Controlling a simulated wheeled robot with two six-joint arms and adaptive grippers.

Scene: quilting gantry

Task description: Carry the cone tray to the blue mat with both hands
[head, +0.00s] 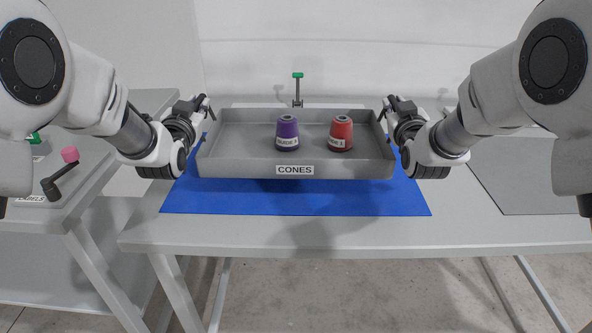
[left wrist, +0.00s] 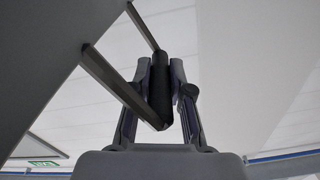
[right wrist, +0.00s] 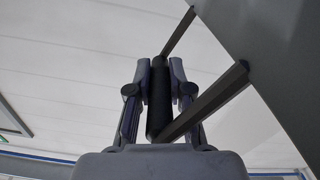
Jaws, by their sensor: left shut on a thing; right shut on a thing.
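The grey cone tray (head: 230,160), labelled CONES, is level over the blue mat (head: 300,200). The mat shows in front of the tray and at its sides; I cannot tell whether the tray touches it. A purple cone (head: 287,131) and a red cone (head: 341,132) stand upright in the tray. My left gripper (head: 203,107) is shut on the tray's left handle, a dark bar (left wrist: 158,85) in the left wrist view. My right gripper (head: 388,106) is shut on the right handle, a dark bar (right wrist: 158,95) in the right wrist view.
The mat lies on a light grey table (head: 480,225). A green-topped post (head: 298,88) stands behind the tray. A side table at the left holds a pink-ended dark tool (head: 62,172). A grey panel (head: 535,185) lies on the table at the right.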

